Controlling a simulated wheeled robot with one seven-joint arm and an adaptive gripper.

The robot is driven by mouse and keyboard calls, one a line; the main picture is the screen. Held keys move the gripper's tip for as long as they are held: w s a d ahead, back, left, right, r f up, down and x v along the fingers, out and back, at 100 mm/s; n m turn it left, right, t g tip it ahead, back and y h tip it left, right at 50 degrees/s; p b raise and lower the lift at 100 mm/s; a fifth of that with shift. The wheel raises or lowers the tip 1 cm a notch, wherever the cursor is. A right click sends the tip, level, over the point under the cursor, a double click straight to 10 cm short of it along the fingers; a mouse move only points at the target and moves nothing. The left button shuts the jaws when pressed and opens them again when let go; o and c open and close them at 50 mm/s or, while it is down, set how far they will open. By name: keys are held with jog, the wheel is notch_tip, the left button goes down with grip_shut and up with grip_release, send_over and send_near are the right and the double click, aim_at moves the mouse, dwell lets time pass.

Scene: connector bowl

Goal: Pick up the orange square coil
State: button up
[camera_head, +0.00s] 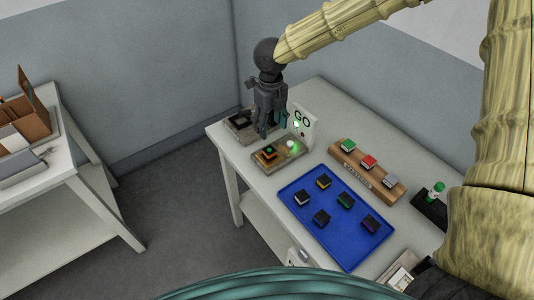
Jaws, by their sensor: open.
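My gripper (270,128) points down over the far left end of the white table, open, with nothing visible between its fingers. Below and close to it, a small dark square piece with orange edges and a green spot (268,153) sits on a flat station board (285,159). In the blue tray (297,225), a dark block with an orange-yellow band (323,181) stands at the back. Which of these two is the orange square coil, I cannot tell at this size. The gap between fingertips and board is unclear.
A white GO sign (303,126) and a lit green lamp (293,147) stand beside the gripper. Another dark board (240,121) lies behind. A wooden rack (366,172) holds green, red and grey blocks. Several other dark blocks sit spaced out in the tray.

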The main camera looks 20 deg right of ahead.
jog(key=p, duration=0.1)
send_over(269, 150)
jog(key=shift+w+d+f, duration=0.1)
jog(key=shift+d+f, duration=0.05)
jog(key=shift+f, duration=1.25)
jog(key=shift+w+d+f, duration=0.1)
jog(key=shift+f, duration=1.3)
jog(key=shift+s+a+f+p, duration=0.15)
jog(key=shift+s+f+p, duration=0.05)
jog(key=shift+f+p, duration=1.2)
jog(key=shift+f, duration=1.3)
jog(key=c, duration=1.1)
jog(key=shift+r, duration=0.15)
